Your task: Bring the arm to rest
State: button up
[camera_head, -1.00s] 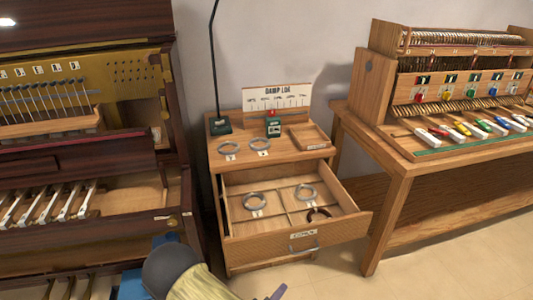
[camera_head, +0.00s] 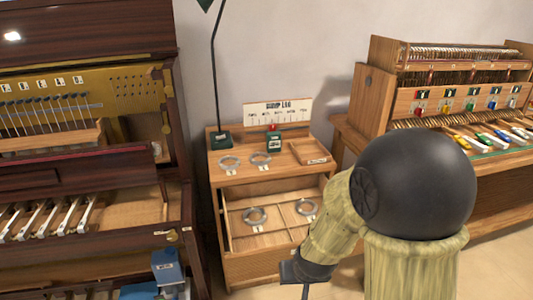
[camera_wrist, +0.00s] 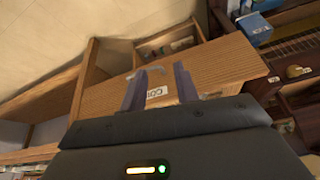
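My gripper (camera_wrist: 159,76) shows in the wrist view with its two fingers spread apart and nothing held between them. The front of the open drawer (camera_wrist: 215,68), with a white label and a pale handle (camera_wrist: 148,70), lies beyond the fingers. I cannot tell whether they touch the handle. In the head view my arm is bent, with a large black joint at the right. The wrist (camera_head: 303,270) is low in front of the drawer cabinet (camera_head: 250,268), and the fingertips are mostly out of frame.
The open drawer holds metal rings (camera_head: 255,215); my arm hides its right part. More rings (camera_head: 229,162) and a small tray (camera_head: 309,152) are on the cabinet top. A dark piano (camera_head: 130,168) stands at left. A bench with a key mechanism (camera_head: 440,100) stands at right.

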jog(key=s+d+r+g+p, duration=0.1)
jog(key=s+d+r+g, duration=0.1)
jog(key=s+d+r, duration=0.55)
notch_tip(320, 180, up, 19)
jog(key=p, duration=2)
jog(key=shift+s+a+r+m+h+p, duration=0.2)
jog(key=shift+m+h+p, duration=0.1)
jog(key=shift+h, duration=0.1)
jog(key=shift+d, duration=0.1)
